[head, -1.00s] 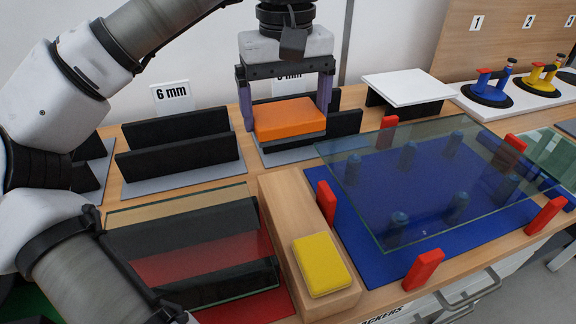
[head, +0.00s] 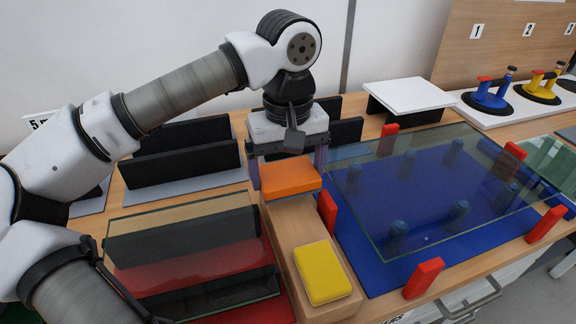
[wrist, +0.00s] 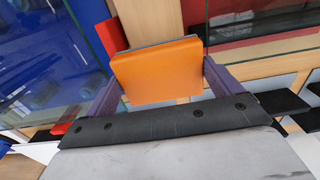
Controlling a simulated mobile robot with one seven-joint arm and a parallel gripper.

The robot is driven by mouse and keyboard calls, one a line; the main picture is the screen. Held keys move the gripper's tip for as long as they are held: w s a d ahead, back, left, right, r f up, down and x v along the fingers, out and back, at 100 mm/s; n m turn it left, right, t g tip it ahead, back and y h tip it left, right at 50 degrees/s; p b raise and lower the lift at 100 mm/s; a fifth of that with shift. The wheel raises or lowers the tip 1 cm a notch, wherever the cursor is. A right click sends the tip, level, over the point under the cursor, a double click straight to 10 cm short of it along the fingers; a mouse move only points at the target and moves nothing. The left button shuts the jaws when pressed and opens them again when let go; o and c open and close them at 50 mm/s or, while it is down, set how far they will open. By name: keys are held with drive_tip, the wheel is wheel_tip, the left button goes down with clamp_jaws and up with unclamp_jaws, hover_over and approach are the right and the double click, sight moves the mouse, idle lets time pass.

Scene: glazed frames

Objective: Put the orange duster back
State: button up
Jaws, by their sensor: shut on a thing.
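The orange duster (head: 291,177) is a flat block with a grey underside. My gripper (head: 288,172) is shut on it, with a purple finger at each side. In the head view it is over the far end of a long wooden block (head: 300,222); I cannot tell whether it touches the wood. The wrist view shows the duster (wrist: 157,72) between both fingers, with wood beyond it. A yellow duster (head: 322,272) lies on the near end of the same wooden block.
Right of the block, a glass sheet (head: 430,185) rests over a blue mat (head: 375,275) with red posts (head: 424,277) around it. To the left, a glass pane (head: 190,250) stands over black rails on a red mat (head: 185,312). Black racks (head: 185,150) stand behind.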

sight(288, 173)
drive_tip(key=shift+f+b, duration=0.4)
drive_tip(key=shift+f, duration=0.1)
drive_tip(key=o, duration=0.7)
drive_tip(key=shift+r, duration=0.1)
wheel_tip(288, 173, up, 13)
drive_tip(key=shift+f+p, duration=0.1)
drive_tip(key=shift+p, duration=0.25)
